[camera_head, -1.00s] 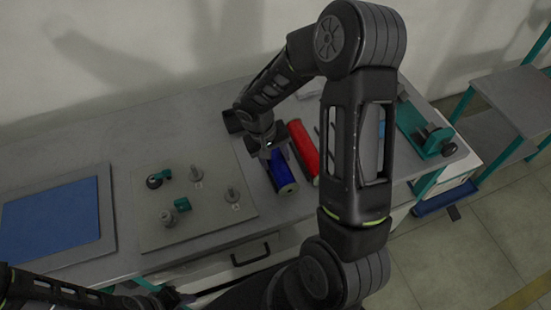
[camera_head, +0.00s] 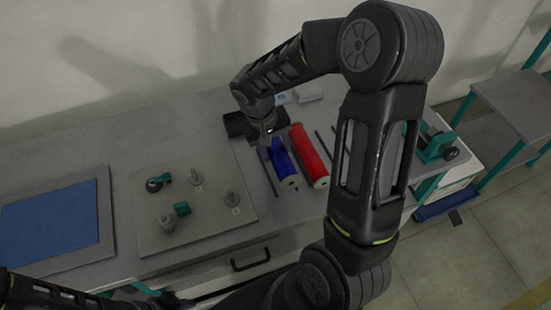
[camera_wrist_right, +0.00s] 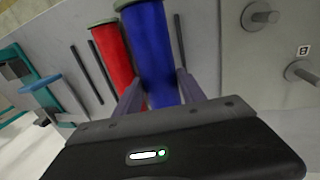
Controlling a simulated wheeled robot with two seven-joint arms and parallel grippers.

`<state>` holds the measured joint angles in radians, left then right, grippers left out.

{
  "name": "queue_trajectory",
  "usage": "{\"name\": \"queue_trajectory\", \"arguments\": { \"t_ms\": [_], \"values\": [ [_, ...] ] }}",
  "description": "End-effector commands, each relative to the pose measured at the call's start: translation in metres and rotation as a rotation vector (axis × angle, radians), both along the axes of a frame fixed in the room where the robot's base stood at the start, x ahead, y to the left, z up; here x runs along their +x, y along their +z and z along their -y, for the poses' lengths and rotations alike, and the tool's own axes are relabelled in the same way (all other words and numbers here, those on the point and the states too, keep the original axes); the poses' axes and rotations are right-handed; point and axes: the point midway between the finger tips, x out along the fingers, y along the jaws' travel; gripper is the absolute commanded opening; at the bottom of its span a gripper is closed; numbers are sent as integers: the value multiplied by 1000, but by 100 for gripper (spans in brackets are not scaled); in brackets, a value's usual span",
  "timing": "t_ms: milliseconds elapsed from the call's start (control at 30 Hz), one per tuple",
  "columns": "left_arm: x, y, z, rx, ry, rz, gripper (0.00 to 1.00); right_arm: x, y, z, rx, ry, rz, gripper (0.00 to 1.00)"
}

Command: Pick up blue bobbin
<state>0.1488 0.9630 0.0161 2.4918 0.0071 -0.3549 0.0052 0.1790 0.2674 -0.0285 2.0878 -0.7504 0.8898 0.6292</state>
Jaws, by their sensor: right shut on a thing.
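The blue bobbin (camera_head: 283,162) has a pale green end and lies tilted on the grey table, or just above it; I cannot tell if it touches. It also fills the upper middle of the right wrist view (camera_wrist_right: 152,48). My right gripper (camera_head: 268,139) comes from above at the bobbin's far end. In the right wrist view its fingers (camera_wrist_right: 160,92) are on both sides of the blue bobbin, shut on it. My left gripper (camera_head: 172,299) is only partly visible at the bottom edge, and its jaws cannot be made out.
A red bobbin (camera_head: 310,155) lies close on the right of the blue one, with thin dark rods beside them. A grey plate (camera_head: 215,220) with pegs stands left. A blue mat (camera_head: 50,225) lies further left. A green device (camera_head: 437,146) stands at the right end.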

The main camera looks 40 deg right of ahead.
Motion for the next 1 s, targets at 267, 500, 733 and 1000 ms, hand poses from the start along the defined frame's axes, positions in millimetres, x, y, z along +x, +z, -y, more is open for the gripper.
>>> {"name": "queue_trajectory", "arguments": {
  "t_ms": [267,500,733,1000],
  "values": [
    [1,-5,0,-2,0,3,33,0,37,0,0,0,1,0],
    [1,-4,0,-2,0,3,33,0,40,0,1,1,0,0],
    [1,-4,0,-2,0,3,33,0,40,0,0,1,0,0],
    [1,-4,0,-2,0,3,33,0,39,0,0,0,0,0]
  ]
}}
